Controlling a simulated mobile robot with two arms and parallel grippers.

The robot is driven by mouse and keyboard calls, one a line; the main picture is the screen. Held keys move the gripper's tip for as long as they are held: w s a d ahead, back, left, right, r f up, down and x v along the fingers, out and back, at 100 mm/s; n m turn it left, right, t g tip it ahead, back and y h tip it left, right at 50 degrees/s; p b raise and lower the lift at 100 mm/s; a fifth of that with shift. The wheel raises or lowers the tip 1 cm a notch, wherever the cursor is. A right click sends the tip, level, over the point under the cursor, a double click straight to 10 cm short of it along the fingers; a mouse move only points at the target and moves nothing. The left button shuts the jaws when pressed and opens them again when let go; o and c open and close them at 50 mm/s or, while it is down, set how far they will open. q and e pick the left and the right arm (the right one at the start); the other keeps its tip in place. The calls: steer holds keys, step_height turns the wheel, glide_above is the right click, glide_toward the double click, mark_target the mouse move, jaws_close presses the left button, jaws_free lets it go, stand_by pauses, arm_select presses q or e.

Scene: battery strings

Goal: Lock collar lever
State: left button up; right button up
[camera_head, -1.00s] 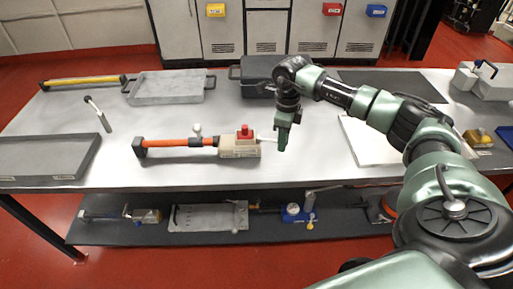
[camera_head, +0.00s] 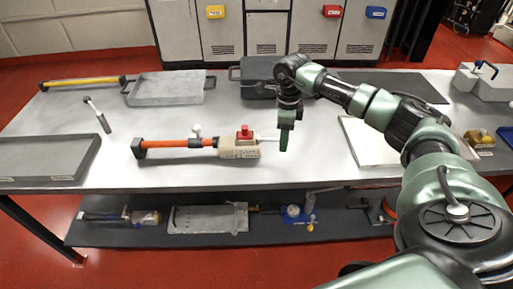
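An orange rod (camera_head: 178,144) lies on the steel table, with a black end cap (camera_head: 138,148) at its left. A beige block (camera_head: 240,150) with a red top (camera_head: 244,134) sits at its right end, and a thin light rod sticks out to the right. A small white knob or lever (camera_head: 196,131) stands on the orange rod; whether it is the collar lever I cannot tell. My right gripper (camera_head: 284,143) points down at the tip of the light rod. Its fingers are too small to tell open from shut, and contact is unclear. My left gripper is not in view.
Grey trays (camera_head: 40,160) and (camera_head: 168,88) lie left and behind. A yellow rod (camera_head: 82,82) and a small hammer-like tool (camera_head: 98,115) lie at the left. A white board (camera_head: 368,142) lies right of my gripper. A lower shelf (camera_head: 150,234) holds several parts. The table's front strip is clear.

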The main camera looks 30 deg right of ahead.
step_height(320, 180, up, 7)
steer(key=p, duration=0.5)
steer(key=shift+r, duration=0.1)
stand_by(0.3)
